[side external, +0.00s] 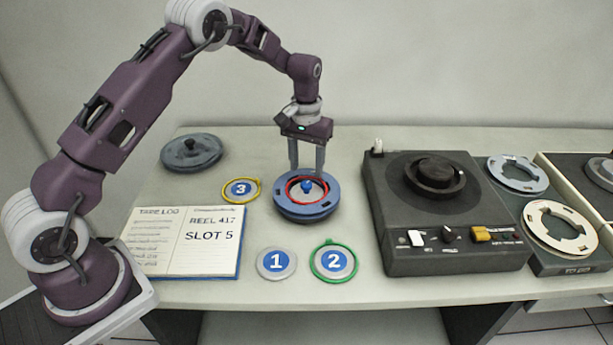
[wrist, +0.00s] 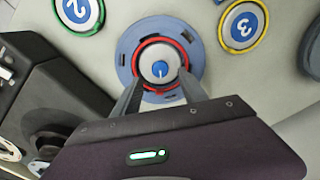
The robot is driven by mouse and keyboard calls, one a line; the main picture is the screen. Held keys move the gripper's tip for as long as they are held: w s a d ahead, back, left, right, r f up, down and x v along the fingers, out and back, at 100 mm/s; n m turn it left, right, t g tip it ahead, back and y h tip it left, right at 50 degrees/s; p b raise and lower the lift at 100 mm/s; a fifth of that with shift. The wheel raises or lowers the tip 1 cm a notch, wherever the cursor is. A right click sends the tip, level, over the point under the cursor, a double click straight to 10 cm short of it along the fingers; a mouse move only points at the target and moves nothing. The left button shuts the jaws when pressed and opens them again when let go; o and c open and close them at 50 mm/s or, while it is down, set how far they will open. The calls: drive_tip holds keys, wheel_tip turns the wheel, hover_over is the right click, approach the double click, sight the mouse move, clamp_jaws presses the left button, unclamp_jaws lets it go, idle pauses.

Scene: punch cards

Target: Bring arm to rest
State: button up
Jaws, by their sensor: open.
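My gripper (side external: 307,168) hangs from the arm above the worktable, its two fingers apart and pointing down.
Discs marked 1 (side external: 276,263), 2 (side external: 334,261) and 3 (side external: 241,189) lie around the reel. An open log book (side external: 185,240) lies left, a grey lidded disc (side external: 191,152) behind it. A dark tape machine (side external: 450,255) and pale reels (side external: 517,174) stand right. Space above is clear.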

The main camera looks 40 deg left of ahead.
wheel_tip(320, 180, up, 2)
drive_tip(key=shift+r, duration=0.2)
drive_tip(key=s+d+r+m+t, duration=0.1)
drive_tip(key=s+d+r, duration=0.1)
drive_tip(key=s+r, duration=0.65)
drive_tip(key=s+d+r+m+t, duration=0.1)
drive_tip(key=s+d+r+t, duration=0.15)
drive_tip(key=s+r, duration=0.6)
drive_tip(key=s+d+r+m+t, duration=0.1)
drive_tip(key=s, duration=0.8)
drive_tip(key=s+d+r+t, duration=0.1)
drive_tip(key=s+d, duration=0.1)
drive_tip(key=s, duration=0.7)
drive_tip(key=shift+r+m, duration=0.35)
drive_tip(key=shift+m, duration=0.05)
